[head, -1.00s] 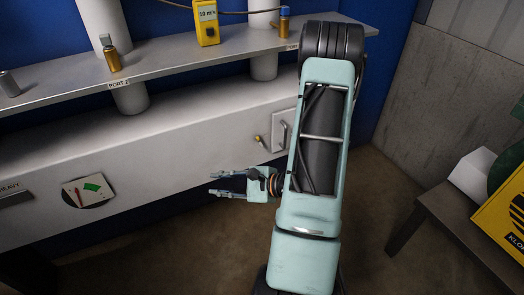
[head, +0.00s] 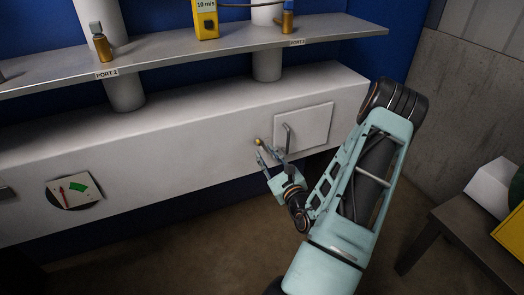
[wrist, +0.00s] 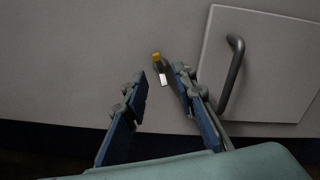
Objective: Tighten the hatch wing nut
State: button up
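The hatch (head: 312,122) is a pale square panel on the front of the long grey duct, with a bent dark handle (head: 287,138). Left of it, a small brass-yellow piece, apparently the wing nut (head: 257,141), stands out from the duct front. My gripper (head: 268,157) is just below and right of it, fingers pointing up toward it. In the wrist view the yellow tip (wrist: 156,57) shows just beyond the gap between my open fingers (wrist: 160,84). A dark stem and a small white patch are below the tip. The gripper holds nothing; contact cannot be told.
The hatch handle (wrist: 234,72) is close to the right finger. A shelf (head: 200,53) with brass fittings and a yellow meter (head: 205,18) runs above the duct. A dark bench (head: 470,235) stands at right.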

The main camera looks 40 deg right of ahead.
aim_at(261, 146)
jog(key=shift+x, duration=2)
grip_shut()
